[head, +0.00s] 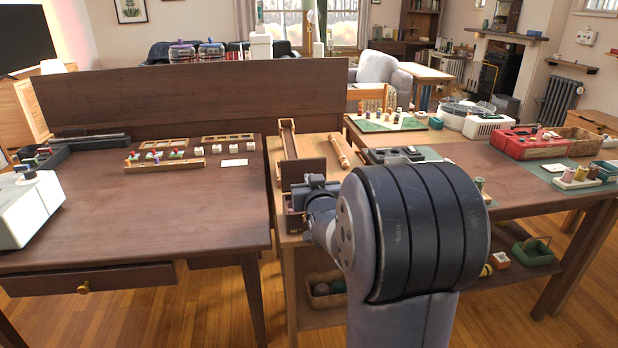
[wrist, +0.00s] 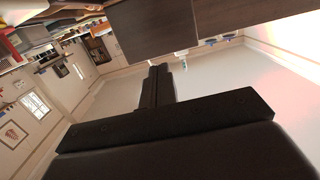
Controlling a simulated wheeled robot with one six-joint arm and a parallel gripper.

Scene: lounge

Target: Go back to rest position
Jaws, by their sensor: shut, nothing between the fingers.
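In the wrist view my gripper (wrist: 160,72) shows as dark fingers drawn together, with nothing between them. The view is tilted, with walls, framed pictures and furniture at odd angles behind it. In the head view my large grey arm stands in front of the middle table and hides part of it. The grey end parts of my arm are over the left side of that table, beside a dark upright panel (head: 303,172). The fingers cannot be made out clearly there.
A dark wooden desk (head: 190,215) stands left, with small blocks, trays and a white machine (head: 30,208). A narrow wooden table with a roller (head: 339,150) is in the middle. A right table (head: 520,195) holds a red tray (head: 530,143) and spools. Wooden floor shows below.

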